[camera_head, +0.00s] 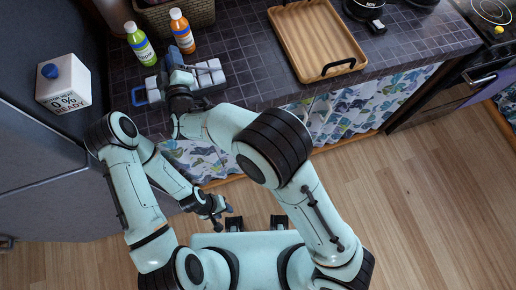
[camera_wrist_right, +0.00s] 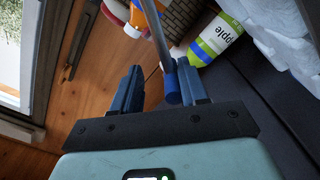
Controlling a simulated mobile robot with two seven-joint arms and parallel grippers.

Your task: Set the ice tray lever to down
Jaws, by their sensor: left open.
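The ice tray (camera_head: 208,75), with pale cubes, lies on the dark tiled counter near its front edge. Its cubes also show at the top right of the right wrist view (camera_wrist_right: 275,25). My right gripper (camera_head: 176,54) is over the tray's left part. In the right wrist view its two blue fingers (camera_wrist_right: 158,82) are apart. A grey rod with a blue end (camera_wrist_right: 171,82), apparently the tray's lever, reaches down between them, close to the right finger; contact is unclear. My left gripper (camera_head: 227,217) is open and empty, low in front of the counter, away from the tray.
A green bottle (camera_head: 140,46) and an orange bottle (camera_head: 182,33) stand just behind the tray, close to my right gripper. A wicker basket (camera_head: 200,12) is behind them. A wooden tray (camera_head: 312,42) lies to the right. A white carton (camera_head: 64,84) stands at left.

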